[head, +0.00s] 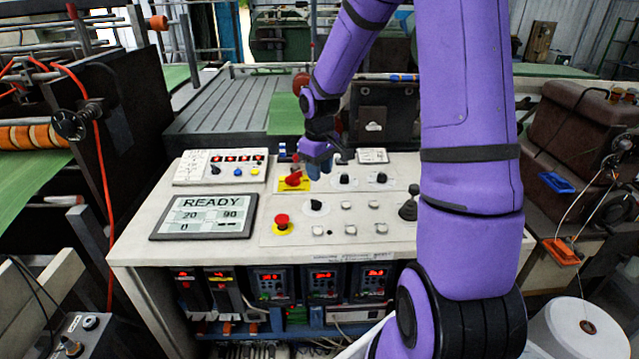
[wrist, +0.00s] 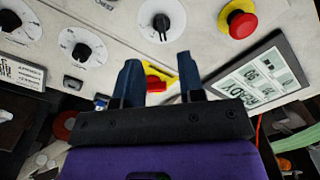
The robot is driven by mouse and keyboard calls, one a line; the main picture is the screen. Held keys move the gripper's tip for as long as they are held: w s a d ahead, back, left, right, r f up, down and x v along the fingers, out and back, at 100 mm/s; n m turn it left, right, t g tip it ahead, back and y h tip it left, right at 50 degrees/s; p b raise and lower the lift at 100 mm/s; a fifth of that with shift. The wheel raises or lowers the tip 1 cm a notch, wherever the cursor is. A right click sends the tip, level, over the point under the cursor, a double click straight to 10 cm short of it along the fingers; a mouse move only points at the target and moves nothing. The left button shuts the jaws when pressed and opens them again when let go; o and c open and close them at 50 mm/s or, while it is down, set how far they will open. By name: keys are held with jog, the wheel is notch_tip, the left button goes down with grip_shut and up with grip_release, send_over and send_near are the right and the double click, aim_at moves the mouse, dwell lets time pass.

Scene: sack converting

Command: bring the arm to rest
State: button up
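My arm reaches over the control console (head: 140,235) in the head view. My gripper (head: 314,168) is above the console's upper middle, close to a red rotary switch (head: 293,179) on a yellow plate. In the wrist view my gripper (wrist: 158,62) shows two blue fingers standing apart with nothing held between them. The red switch (wrist: 155,83) shows in the gap between the fingers, partly hidden by the gripper body. I cannot tell how far the fingertips are from the panel.
A red emergency button (head: 282,221), dial knobs (head: 345,180), a black joystick (head: 408,207) and a display reading READY (head: 204,215) are on the console. A raised button box (head: 220,168) sits at its left. A dark machine (head: 110,120) stands at left.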

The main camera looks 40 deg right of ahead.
jog(key=shift+r, duration=0.5)
jog(key=s+a+r+m+t+h, duration=0.1)
jog(key=s+a+r, duration=0.3)
jog(key=r, duration=0.3)
jog(key=s+a+r+t, duration=0.1)
jog(key=s+a+r, duration=0.35)
jog(key=r, duration=0.35)
jog(key=s+a+r+t, duration=0.1)
jog(key=s+a+r, duration=0.1)
jog(key=s, duration=0.6)
jog(key=s+a+r+m+t+y, duration=0.1)
jog(key=s+a+r+t, duration=0.1)
jog(key=s+r, duration=0.3)
jog(key=shift+s+a, duration=0.4)
jog(key=shift+s, duration=1.5)
